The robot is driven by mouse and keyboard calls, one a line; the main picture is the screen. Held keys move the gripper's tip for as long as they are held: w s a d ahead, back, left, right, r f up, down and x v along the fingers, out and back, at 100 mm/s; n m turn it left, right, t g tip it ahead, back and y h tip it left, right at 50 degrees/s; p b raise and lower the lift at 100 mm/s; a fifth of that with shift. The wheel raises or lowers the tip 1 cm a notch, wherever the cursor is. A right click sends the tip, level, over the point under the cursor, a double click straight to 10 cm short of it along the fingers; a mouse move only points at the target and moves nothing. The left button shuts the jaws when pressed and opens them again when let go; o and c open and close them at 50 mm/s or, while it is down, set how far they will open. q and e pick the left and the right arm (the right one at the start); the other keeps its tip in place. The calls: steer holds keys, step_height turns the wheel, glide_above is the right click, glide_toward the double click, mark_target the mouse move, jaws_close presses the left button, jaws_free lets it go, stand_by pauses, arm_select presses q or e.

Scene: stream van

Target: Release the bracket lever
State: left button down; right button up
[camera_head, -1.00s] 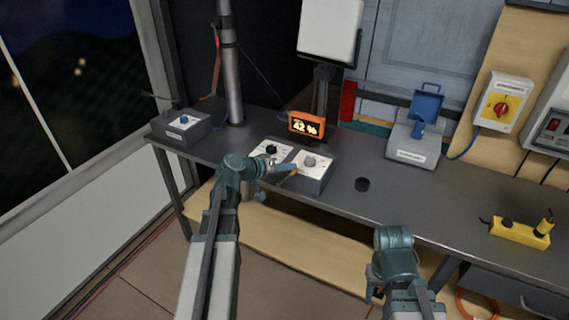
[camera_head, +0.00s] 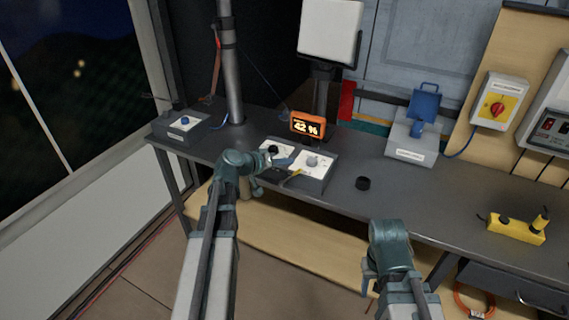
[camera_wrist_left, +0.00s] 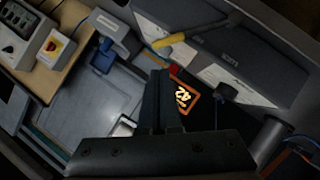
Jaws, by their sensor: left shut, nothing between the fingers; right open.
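A double grey control box (camera_head: 312,184) stands near the desk's front edge, with a black knob and a grey knob on its white faces. A short lever with a yellow grip (camera_head: 293,175) shows at its front; the grip also shows in the left wrist view (camera_wrist_left: 170,39). I cannot tell whether this is the bracket lever. My left gripper (camera_head: 288,161) is shut and empty, over the box beside the yellow grip; its closed fingers show in the left wrist view (camera_wrist_left: 162,73). My right gripper (camera_head: 371,284) is open, low before the desk; its fingertips are hard to see.
An orange display reading 42 % (camera_head: 308,124) stands behind the box. A blue hinged device (camera_head: 424,104) on a grey base is to the right. A grey box (camera_head: 181,128) stands left.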

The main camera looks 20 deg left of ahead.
arm_select(q)
steer(key=p+v, duration=0.4)
steer(key=v, duration=0.6)
steer(key=shift+a+r, duration=0.3)
steer(key=shift+a, duration=0.1)
arm_select(e)
steer(key=shift+s+a+r, duration=0.1)
steer(key=shift+a+r, duration=0.1)
steer(key=shift+r, duration=1.05)
steer(key=shift+s+a+r, duration=0.1)
steer(key=shift+a+r, duration=0.05)
steer(key=shift+r, duration=1.05)
arm_select(q)
steer(key=s+d+f+m+g, duration=0.2)
steer(key=d+f+g, duration=0.2)
steer(key=d, duration=0.7)
steer(key=s+d+f+m+g+y, duration=0.2)
steer(key=s+d+f+g+y, duration=0.1)
steer(key=s+d, duration=0.5)
steer(key=s+d+f+m+g+y, duration=0.3)
steer(key=s+d+f+g+y, duration=0.1)
steer(key=s+d, duration=0.3)
steer(key=shift+s+d+f+g+p, duration=0.25)
steer(key=shift+s+d+g+p, duration=0.15)
steer(key=shift+d+p, duration=0.05)
arm_select(e)
steer(key=shift+r, duration=0.4)
